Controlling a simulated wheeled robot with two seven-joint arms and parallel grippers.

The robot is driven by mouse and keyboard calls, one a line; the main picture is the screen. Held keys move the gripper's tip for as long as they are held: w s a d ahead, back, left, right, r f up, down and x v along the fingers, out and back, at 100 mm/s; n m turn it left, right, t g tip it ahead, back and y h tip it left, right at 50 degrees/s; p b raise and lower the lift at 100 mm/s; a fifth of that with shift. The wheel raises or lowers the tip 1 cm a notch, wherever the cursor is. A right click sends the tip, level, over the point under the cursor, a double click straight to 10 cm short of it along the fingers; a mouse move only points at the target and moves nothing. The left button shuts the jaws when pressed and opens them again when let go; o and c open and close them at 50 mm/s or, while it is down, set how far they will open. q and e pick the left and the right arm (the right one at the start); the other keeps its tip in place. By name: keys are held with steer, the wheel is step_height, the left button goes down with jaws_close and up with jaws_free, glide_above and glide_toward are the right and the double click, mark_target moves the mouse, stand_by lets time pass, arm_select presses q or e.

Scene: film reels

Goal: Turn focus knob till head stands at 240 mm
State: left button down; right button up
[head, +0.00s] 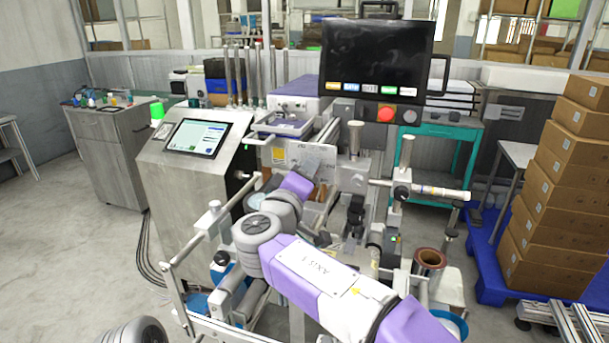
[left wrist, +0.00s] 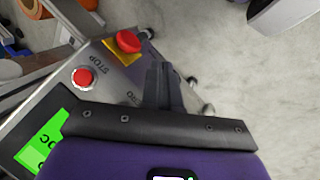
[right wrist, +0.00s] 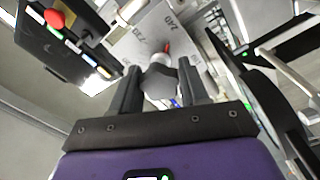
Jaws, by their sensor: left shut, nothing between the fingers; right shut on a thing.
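The focus knob (right wrist: 158,82) is a dark grey knob in the right wrist view. My right gripper (right wrist: 160,90) has one finger on each side of it and is shut on it. Beyond it a small red pointer (right wrist: 167,47) shows against a grey scale plate (right wrist: 190,45) with dark numbers. I cannot read them surely. In the head view the plate (head: 318,156) stands behind my right gripper (head: 312,190); the knob is hidden there. My left gripper (left wrist: 163,85) is shut and empty in the left wrist view, over a panel with red buttons.
A red stop button (left wrist: 84,78) and a red mushroom button (left wrist: 128,41) lie near the left gripper. A dark monitor (head: 375,57) stands above the machine. Metal posts and rollers crowd round my right arm. Stacked cartons (head: 565,190) stand at the right. Floor at left is clear.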

step_height(320, 180, down, 2)
steer(key=shift+w+f, duration=0.1)
steer(key=shift+w, duration=0.05)
steer(key=o, duration=1)
steer(key=shift+a, duration=0.1)
steer(key=v, duration=0.5)
steer(key=r+v, duration=0.1)
steer(key=v, duration=0.2)
steer(key=shift+p, duration=0.35)
